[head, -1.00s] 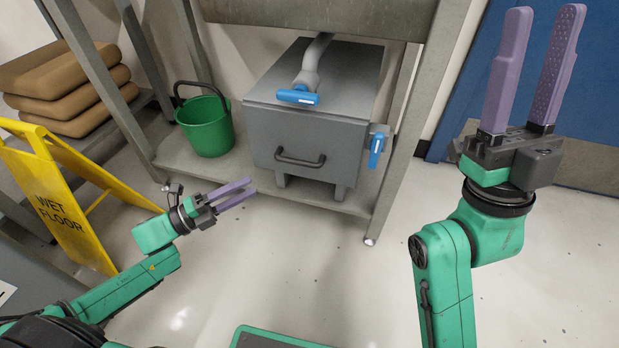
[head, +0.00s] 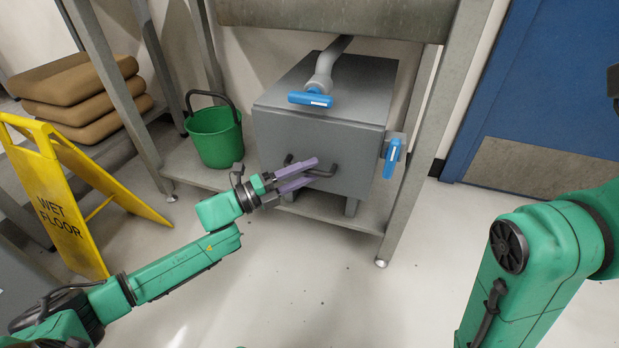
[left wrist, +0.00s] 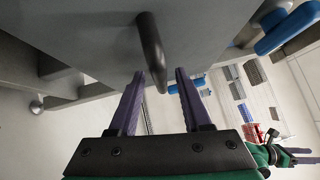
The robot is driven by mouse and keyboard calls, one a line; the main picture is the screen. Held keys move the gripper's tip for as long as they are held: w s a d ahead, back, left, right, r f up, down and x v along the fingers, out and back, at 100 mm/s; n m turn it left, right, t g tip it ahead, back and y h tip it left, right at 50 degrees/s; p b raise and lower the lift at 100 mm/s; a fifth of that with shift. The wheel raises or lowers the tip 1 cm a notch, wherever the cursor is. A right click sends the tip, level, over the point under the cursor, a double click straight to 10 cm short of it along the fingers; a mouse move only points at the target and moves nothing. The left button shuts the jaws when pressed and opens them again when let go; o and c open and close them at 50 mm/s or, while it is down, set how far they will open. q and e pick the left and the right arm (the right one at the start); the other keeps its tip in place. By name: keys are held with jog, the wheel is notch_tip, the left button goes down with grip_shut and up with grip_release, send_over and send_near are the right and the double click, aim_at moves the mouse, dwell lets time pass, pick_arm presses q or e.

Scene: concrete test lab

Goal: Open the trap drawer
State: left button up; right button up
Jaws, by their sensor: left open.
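The trap drawer front (head: 345,155) is the grey face of a grey metal box under the bench, and it looks closed. Its dark bar handle (head: 329,173) is partly hidden behind my left gripper (head: 312,171) in the head view. In the left wrist view the handle (left wrist: 151,45) runs down to the gap between the fingertips (left wrist: 160,73). The left fingers are apart on either side of its line; I cannot tell whether they touch it. My right gripper (left wrist: 303,155) shows small in the left wrist view, its fingers apart.
A grey pipe with a blue lever (head: 310,99) sits on top of the box, and another blue lever (head: 392,158) is on its right side. A green bucket (head: 215,137) stands left of it. A yellow wet-floor sign (head: 58,205) is at left. The floor in front is clear.

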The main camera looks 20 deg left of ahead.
pick_arm(q)
jog(key=shift+w+d+r, duration=0.1)
jog(key=shift+w+d, duration=0.2)
jog(key=shift+d, duration=0.05)
jog(key=shift+c, duration=0.2)
grip_shut()
dwell(1.0)
